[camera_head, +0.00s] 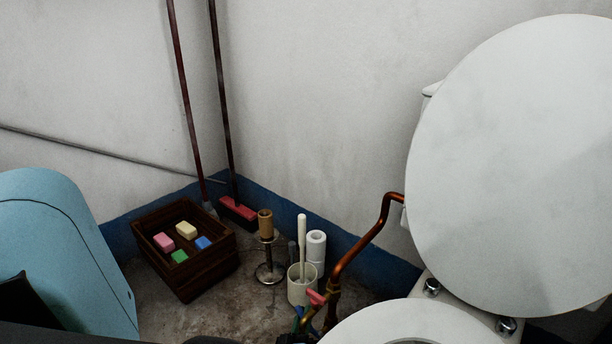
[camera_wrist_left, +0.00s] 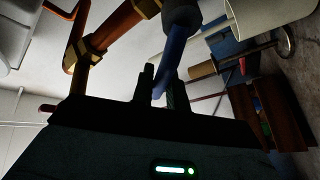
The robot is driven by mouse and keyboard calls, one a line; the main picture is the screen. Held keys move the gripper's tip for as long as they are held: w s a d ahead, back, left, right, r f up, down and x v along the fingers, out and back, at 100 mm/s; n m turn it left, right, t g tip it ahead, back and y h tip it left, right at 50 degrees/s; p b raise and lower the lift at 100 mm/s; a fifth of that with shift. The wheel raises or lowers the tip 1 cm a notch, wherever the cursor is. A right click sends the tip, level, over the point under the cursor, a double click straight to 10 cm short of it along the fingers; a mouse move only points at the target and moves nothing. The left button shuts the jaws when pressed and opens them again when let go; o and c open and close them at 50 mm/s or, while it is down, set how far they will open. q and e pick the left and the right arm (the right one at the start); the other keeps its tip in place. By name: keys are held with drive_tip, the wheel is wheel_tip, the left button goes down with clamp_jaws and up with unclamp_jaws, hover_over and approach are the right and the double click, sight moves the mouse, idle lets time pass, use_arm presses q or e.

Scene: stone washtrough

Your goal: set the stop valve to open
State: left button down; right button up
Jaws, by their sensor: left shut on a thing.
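The stop valve's blue lever (camera_wrist_left: 176,57) hangs from a dark valve body on the copper pipework in the left wrist view. My left gripper (camera_wrist_left: 162,84) has its two dark fingers on either side of the lever's end and is shut on it. In the head view the blue lever (camera_head: 298,318) shows small beside the copper pipe (camera_head: 346,262), low in the picture. My left gripper (camera_head: 296,338) is only a dark patch at the bottom edge there. A red handle (camera_head: 317,297) sits just above on the same pipework. My right gripper is not in view.
A white toilet with raised lid (camera_head: 520,160) stands close on the right. A brush holder (camera_head: 301,285), toilet rolls (camera_head: 316,250) and a roll stand (camera_head: 268,270) are behind the pipe. A wooden crate (camera_head: 205,280) with coloured blocks is left. Bare floor lies between.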

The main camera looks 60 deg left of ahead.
sight(317, 337)
use_arm(q)
drive_tip(key=m+t, duration=0.1)
drive_tip(key=m, duration=0.1)
drive_tip(key=d+r+m+t, duration=0.1)
drive_tip(key=m, duration=0.1)
drive_tip(key=d+m+t, duration=0.1)
drive_tip(key=shift+w+d+r+m+h+b, duration=0.15)
drive_tip(key=shift+w+m+h+b, duration=0.2)
drive_tip(key=shift+m+h, duration=0.05)
drive_tip(key=shift+w+d+r+m+t+h, duration=0.1)
drive_tip(key=shift+d+m+t+h, duration=0.4)
drive_tip(key=shift+m, duration=0.55)
drive_tip(key=shift+w+d+r+m+t+h, duration=0.2)
drive_tip(key=shift+m+t+h, duration=0.3)
drive_tip(key=shift+m, duration=0.5)
drive_tip(key=shift+w+d+f+m+t+h, duration=0.1)
drive_tip(key=shift+d+m+t+h, duration=0.45)
drive_tip(key=shift+m, duration=0.5)
drive_tip(key=c, duration=1.4)
unclamp_jaws()
drive_tip(key=shift+a, duration=0.1)
drive_tip(key=shift+v, duration=3.95)
